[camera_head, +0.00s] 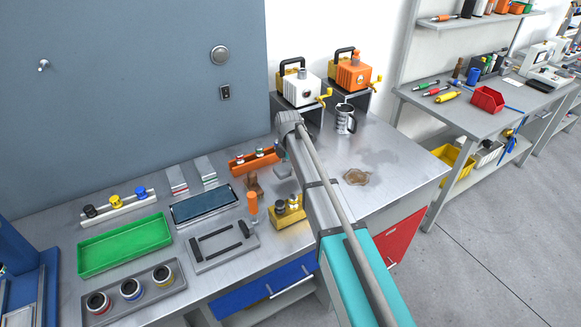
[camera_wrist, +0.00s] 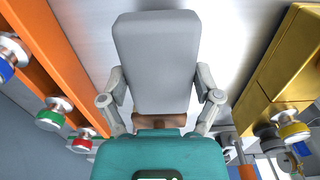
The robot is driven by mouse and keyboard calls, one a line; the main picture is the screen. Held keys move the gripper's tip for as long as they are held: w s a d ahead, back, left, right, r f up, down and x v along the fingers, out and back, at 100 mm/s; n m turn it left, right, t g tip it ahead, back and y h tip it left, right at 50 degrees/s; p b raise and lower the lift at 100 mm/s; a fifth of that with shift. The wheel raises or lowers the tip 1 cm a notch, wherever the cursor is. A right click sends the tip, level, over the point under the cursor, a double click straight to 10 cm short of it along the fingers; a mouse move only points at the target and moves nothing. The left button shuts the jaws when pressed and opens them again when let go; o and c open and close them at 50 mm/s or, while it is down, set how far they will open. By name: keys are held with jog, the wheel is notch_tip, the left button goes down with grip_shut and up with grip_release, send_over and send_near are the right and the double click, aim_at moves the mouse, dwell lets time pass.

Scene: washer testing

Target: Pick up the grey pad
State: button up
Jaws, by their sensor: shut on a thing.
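The grey pad (camera_wrist: 155,60) is a light grey rounded block between the two fingers of my gripper (camera_wrist: 160,95) in the wrist view. The fingers touch it on its left and right sides. In the head view the pad (camera_head: 284,172) is a small grey shape below my gripper (camera_head: 281,156), just left of my arm. My gripper is shut on it. Whether the pad touches the worktop or hangs just above it, I cannot tell. A brown piece (camera_wrist: 158,121) shows at the pad's lower end in the wrist view.
An orange rack (camera_head: 255,160) with fittings is left of the pad, and a yellow block (camera_head: 288,215) with knobs is in front. A brown block (camera_head: 254,187) and an orange-handled tool (camera_head: 252,204) stand close left.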

aim_at(289, 166)
jog(key=shift+r+p, duration=2.65)
jog(key=shift+r, duration=0.4)
jog(key=o, duration=0.4)
jog(key=c, duration=0.5)
jog(key=d, duration=0.7)
jog(key=d+f+b, duration=0.1)
jog(key=d, duration=0.7)
jog(key=s+d+f+b, duration=0.1)
jog(key=d, duration=0.6)
jog(key=shift+d, duration=0.2)
